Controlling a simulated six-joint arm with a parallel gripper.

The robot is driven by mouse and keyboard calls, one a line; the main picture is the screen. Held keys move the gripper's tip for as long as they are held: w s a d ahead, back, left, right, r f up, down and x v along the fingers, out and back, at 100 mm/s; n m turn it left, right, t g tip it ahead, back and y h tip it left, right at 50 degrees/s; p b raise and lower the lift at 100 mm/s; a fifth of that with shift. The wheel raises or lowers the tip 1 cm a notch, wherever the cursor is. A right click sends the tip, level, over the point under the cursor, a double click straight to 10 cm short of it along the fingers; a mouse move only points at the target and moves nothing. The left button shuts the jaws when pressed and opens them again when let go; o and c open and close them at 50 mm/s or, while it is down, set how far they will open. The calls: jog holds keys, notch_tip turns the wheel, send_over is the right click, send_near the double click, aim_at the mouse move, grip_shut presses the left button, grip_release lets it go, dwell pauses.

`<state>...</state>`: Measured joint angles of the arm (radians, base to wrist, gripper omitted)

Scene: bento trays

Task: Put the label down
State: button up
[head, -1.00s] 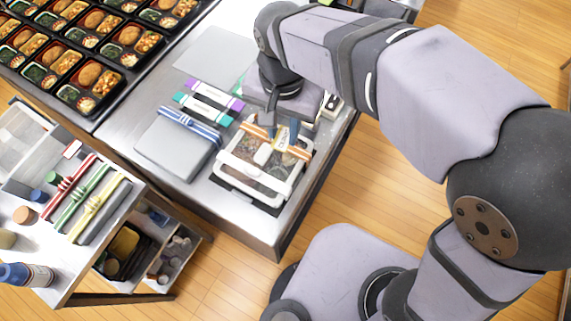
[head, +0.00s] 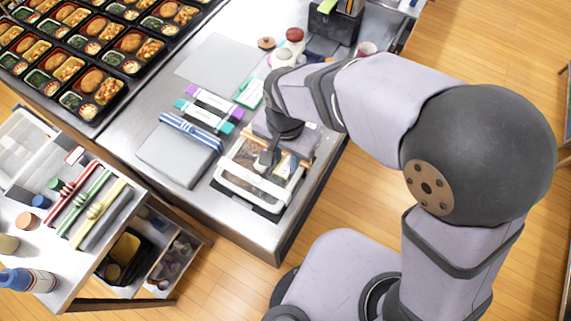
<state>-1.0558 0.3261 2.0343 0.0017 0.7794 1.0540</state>
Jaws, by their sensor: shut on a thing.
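My gripper (head: 267,160) is over the bento box (head: 223,180) with the white frame and the orange band, near the middle of its clear lid. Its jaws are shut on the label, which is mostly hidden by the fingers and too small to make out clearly. I cannot tell whether the label touches the lid. My arm covers the far side of the box.
A closed grey box (head: 165,160) with a blue-striped band lies to the left. Behind it are a purple-ended packet (head: 215,101) and a teal-ended one (head: 204,117). Filled bento trays (head: 70,75) crowd the back left. A side cart (head: 60,285) stands at the front left.

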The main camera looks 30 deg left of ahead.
aim_at(287, 168)
jog(key=shift+f+p, duration=0.4)
jog(key=shift+f, duration=1.75)
jog(key=shift+f, duration=0.25)
jog(key=o, duration=1)
jog(key=shift+s+d, duration=0.1)
jog(key=shift+f, duration=0.15)
jog(key=shift+d, duration=0.1)
notch_tip(287, 168, up, 13)
jog(key=b, duration=0.2)
jog(key=shift+f, duration=0.1)
